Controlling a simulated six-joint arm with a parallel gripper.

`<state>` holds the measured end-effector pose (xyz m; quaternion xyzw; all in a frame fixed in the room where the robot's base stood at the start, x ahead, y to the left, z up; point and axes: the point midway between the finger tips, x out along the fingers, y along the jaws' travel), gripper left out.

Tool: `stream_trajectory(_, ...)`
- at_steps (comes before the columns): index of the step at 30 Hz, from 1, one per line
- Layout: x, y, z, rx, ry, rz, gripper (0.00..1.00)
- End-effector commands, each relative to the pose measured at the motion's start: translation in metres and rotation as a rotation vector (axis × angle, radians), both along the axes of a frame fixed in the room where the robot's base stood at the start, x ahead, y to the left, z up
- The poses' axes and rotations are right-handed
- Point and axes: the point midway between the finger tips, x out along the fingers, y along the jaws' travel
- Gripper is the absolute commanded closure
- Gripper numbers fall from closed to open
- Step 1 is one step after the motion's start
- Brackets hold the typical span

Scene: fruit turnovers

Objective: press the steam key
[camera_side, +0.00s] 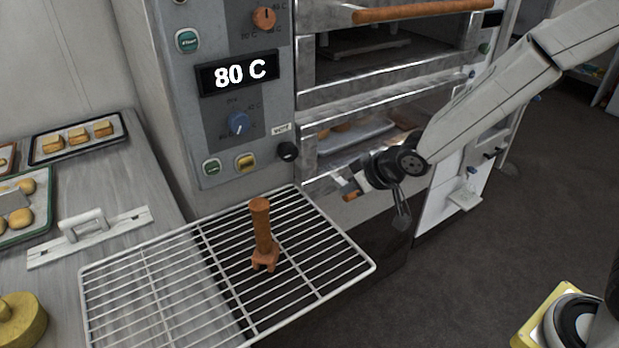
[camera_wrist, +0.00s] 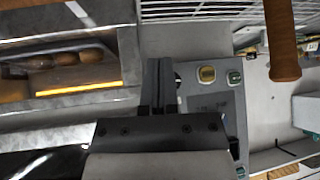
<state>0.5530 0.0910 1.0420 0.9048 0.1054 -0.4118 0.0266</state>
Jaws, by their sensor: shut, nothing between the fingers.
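My gripper is shut and empty. In the side view it hangs right of the panel, in front of the lower oven door, apart from the keys.
A black knob (camera_side: 288,151) sits at the panel's lower right, near the yellow key. The display (camera_side: 238,74) reads 80 C. A wire rack (camera_side: 150,290) juts out below the panel, with an upright wooden-handled tool (camera_side: 261,225) on it. Pastry trays (camera_side: 75,158) lie left.

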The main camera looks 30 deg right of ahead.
Motion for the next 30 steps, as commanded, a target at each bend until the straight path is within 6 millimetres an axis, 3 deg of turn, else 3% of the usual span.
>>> stream_trajectory(6,0.04,0.064,0.001,0.118,-0.144,0.133,1.0)
stream_trajectory(12,0.055,0.11,0.001,0.221,-0.223,0.234,1.0)
stream_trajectory(15,0.058,0.124,0.002,0.255,-0.243,0.265,1.0)
stream_trajectory(20,0.06,0.133,0.003,0.279,-0.257,0.285,1.0)
stream_trajectory(30,0.06,0.133,0.003,0.279,-0.257,0.285,1.0)
